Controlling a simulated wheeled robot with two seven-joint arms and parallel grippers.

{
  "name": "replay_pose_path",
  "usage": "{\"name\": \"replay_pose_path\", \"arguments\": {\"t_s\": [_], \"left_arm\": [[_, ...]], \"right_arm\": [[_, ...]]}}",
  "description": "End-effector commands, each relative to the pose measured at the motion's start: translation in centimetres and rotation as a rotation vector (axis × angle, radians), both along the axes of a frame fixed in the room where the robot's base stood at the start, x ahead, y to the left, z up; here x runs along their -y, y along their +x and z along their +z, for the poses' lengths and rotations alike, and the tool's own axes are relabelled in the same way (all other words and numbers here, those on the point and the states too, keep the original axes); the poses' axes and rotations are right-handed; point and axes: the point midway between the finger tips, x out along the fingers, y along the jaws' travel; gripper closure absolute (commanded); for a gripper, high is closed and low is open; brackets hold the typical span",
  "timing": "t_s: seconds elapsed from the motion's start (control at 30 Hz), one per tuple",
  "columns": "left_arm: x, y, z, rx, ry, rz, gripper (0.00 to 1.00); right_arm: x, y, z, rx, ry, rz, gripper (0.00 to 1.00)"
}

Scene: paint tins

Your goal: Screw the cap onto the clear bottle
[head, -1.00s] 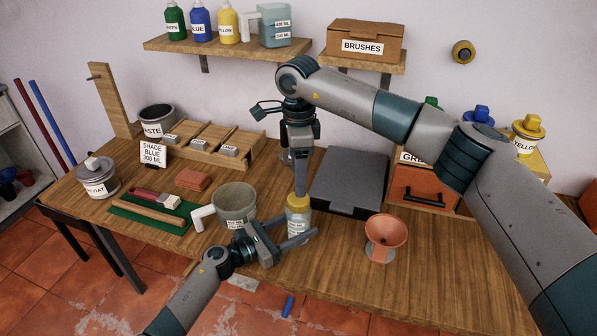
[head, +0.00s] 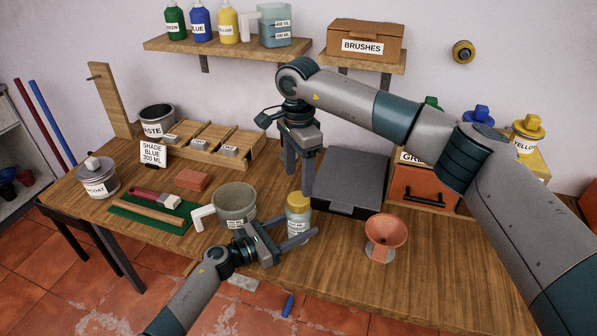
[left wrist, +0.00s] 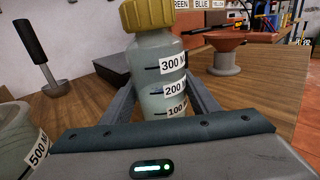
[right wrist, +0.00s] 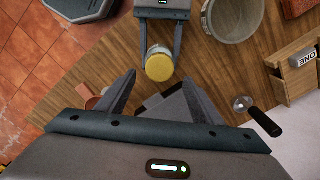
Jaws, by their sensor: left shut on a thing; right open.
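The clear bottle (left wrist: 159,75) stands upright with markings of 100, 200 and 300 on its side. The yellow cap (left wrist: 148,14) sits on its neck; how tightly it is screwed on I cannot tell. In the head view the bottle (head: 298,222) stands near the table's front, right of the grey pitcher. My left gripper (head: 290,238) is shut around the bottle's body from the front. My right gripper (head: 299,180) is open and empty, above and behind the bottle. In the right wrist view the cap (right wrist: 159,66) lies beyond its fingertips (right wrist: 158,82).
The pitcher (head: 234,201) stands close left of the bottle. A terracotta funnel (head: 385,236) stands to the right, with a dark flat scale-like box (head: 349,182) behind. A black-handled tool (left wrist: 36,50) stands behind the bottle. The front right table is clear.

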Motion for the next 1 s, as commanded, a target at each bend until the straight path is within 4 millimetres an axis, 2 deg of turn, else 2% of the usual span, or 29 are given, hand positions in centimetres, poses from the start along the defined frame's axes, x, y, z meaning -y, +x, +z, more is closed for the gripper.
{"name": "replay_pose_path", "arguments": {"t_s": [0.6, 1.0], "left_arm": [[0.0, 0.0, 0.0, 0.0, 0.0, 0.0, 1.0], [0.0, 0.0, 0.0, 0.0, 0.0, 0.0, 1.0]], "right_arm": [[0.0, 0.0, -6.8, -0.001, 0.0, -0.001, 0.4], [0.0, 0.0, -7.4, 0.0, -0.001, -0.001, 0.4]]}}
